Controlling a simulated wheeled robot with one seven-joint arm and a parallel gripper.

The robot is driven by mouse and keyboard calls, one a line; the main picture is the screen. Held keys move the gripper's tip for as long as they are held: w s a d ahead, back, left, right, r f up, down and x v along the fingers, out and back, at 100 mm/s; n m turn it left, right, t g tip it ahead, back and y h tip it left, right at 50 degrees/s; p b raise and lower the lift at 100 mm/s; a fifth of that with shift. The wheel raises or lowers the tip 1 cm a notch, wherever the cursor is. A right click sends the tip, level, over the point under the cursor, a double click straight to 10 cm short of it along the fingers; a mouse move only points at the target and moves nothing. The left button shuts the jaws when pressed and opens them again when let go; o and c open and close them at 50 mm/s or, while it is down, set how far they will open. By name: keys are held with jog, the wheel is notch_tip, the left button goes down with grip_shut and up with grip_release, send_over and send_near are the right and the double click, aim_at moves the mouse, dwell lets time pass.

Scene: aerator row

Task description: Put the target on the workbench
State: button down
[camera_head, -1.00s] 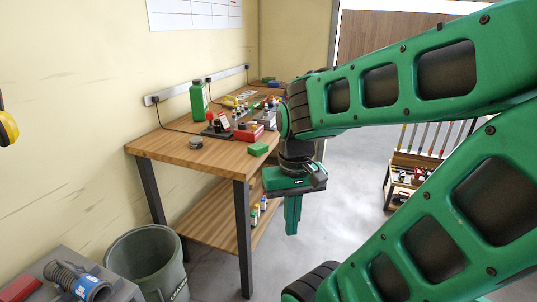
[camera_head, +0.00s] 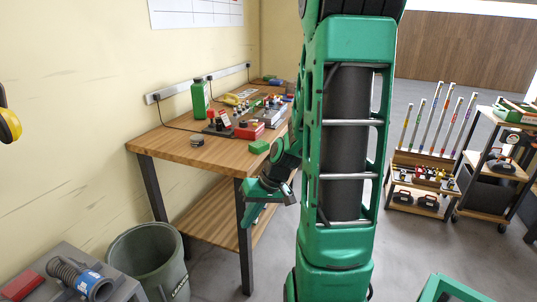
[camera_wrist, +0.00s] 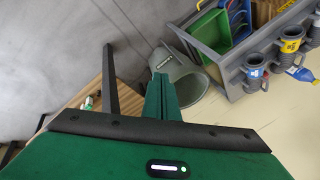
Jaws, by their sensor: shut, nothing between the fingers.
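The wooden workbench (camera_head: 165,146) stands against the yellow wall, with a lower shelf (camera_head: 205,215). Its top holds a green bottle (camera_head: 199,99), a red box (camera_head: 249,131), a green block (camera_head: 259,147), a small dark round item (camera_head: 196,140) and several small tools. I cannot tell which thing is the target.
A grey bin (camera_head: 148,262) stands left of the bench; it also shows in the wrist view (camera_wrist: 190,82). A grey cart (camera_head: 122,290) with hose fittings is at lower left. A rack of coloured rods (camera_head: 412,165) and a shelf cart (camera_head: 497,168) stand at right. Floor between is clear.

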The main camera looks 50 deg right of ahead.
jog(key=w+d+f+m+t+y, duration=0.1)
jog(key=w+f+m+t+y, duration=0.1)
jog(key=w+t, duration=0.35)
jog(key=m+t+h, duration=0.7)
jog(key=m+h, duration=0.5)
jog(key=m, duration=0.4)
send_near(256, 148)
jog(key=s+d+f, duration=0.1)
jog(key=s+d, duration=0.5)
jog(key=s, duration=0.3)
jog(key=shift+w+a+x, duration=0.2)
jog(key=shift+a+x, duration=0.25)
jog(key=shift+x, duration=1.75)
jog(key=shift+w+a+x, duration=0.2)
jog(key=shift+a+x, duration=0.25)
jog(key=shift+x, duration=1.75)
jog(key=shift+w+a+x, duration=0.15)
jog(key=shift+a+x, duration=0.3)
jog(key=shift+x, duration=1.75)
jog(key=shift+w, duration=0.1)
jog(key=w+a, duration=0.1)
jog(key=w, duration=0.3)
jog(key=w+a, duration=0.1)
jog(key=w, duration=0.2)
jog(key=shift+a, duration=0.4)
